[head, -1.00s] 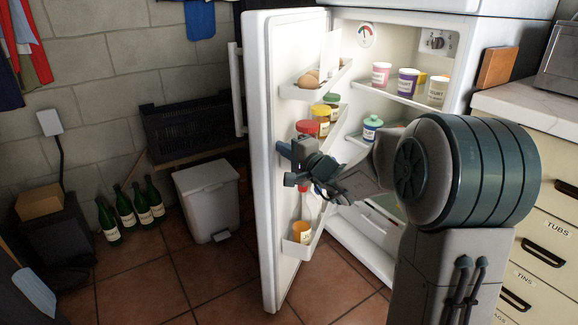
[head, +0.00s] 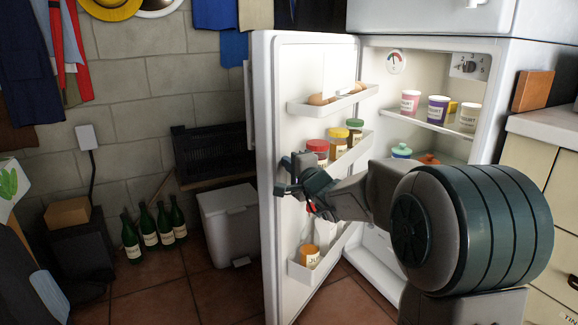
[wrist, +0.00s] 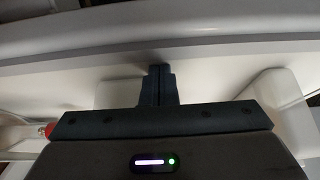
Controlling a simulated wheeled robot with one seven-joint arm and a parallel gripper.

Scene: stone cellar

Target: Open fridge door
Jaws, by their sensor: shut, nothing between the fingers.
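The white fridge (head: 425,30) stands at the right with its door (head: 290,75) swung wide open toward the left. The door's inner face shows, with shelves holding jars and a bottle. My gripper (head: 284,178) is at the inner side of the door near its free edge, at about the middle shelf's height. In the wrist view, my gripper (wrist: 158,72) has its fingers together and empty, with the tips against or very close to the door's white inner panel (wrist: 225,58). I cannot tell whether they touch. The door's handle (head: 249,105) shows partly behind the door.
A grey bin (head: 228,225), green bottles (head: 162,222) and a black crate (head: 213,150) stand left of the door by the stone wall. Tiled floor (head: 170,295) is free in front of them. A drawer counter (head: 545,125) stands at the right.

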